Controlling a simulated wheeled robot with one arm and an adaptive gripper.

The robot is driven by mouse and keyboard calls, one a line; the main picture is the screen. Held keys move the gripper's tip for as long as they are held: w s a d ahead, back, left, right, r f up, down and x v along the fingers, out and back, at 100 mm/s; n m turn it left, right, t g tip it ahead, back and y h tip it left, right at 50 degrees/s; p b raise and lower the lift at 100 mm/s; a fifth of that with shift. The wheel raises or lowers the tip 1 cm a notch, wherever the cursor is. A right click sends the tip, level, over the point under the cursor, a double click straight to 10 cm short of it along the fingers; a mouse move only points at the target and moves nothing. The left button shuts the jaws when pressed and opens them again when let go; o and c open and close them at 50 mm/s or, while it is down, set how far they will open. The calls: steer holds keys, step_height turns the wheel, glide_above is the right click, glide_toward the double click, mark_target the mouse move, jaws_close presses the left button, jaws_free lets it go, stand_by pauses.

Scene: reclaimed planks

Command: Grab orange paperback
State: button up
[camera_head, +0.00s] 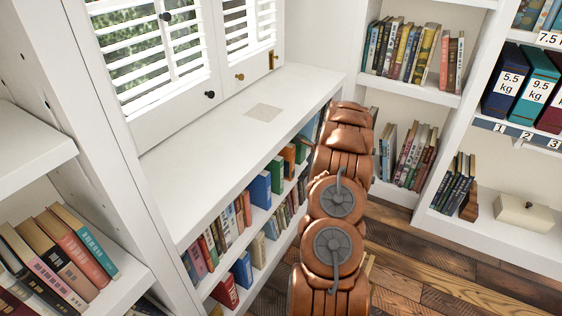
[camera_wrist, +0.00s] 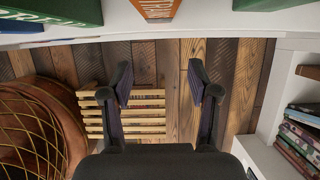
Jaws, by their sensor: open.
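An orange book (camera_wrist: 158,9) shows at the top edge of the wrist view, standing on a white shelf with its lower end visible. In the head view an orange book (camera_head: 288,159) stands in the upper row of the low bookcase, between green books. My gripper (camera_wrist: 160,80) is open and empty in the wrist view. Its two fingers point towards the shelf, with the orange book beyond them and roughly in line with the gap. The fingers look apart from the book.
Green books (camera_wrist: 58,14) flank the orange one. The white shelf edge (camera_wrist: 225,24) runs across in front. A slatted wooden piece (camera_wrist: 146,103) and a brown wire-bound round object (camera_wrist: 38,125) are on the plank floor (camera_wrist: 240,70). A white bookcase (camera_wrist: 262,158) stands right.

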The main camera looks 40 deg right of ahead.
mark_target(293, 168)
steer(key=w, duration=0.2)
steer(key=w+a, duration=0.1)
steer(key=w, duration=0.2)
steer(key=shift+a+b, duration=0.15)
steer(key=shift+b, duration=0.25)
steer(key=shift+w+a+f, duration=0.15)
steer(key=shift+w+f, duration=0.3)
steer(key=shift+f, duration=0.05)
steer(key=shift+c, duration=0.2)
jaws_close()
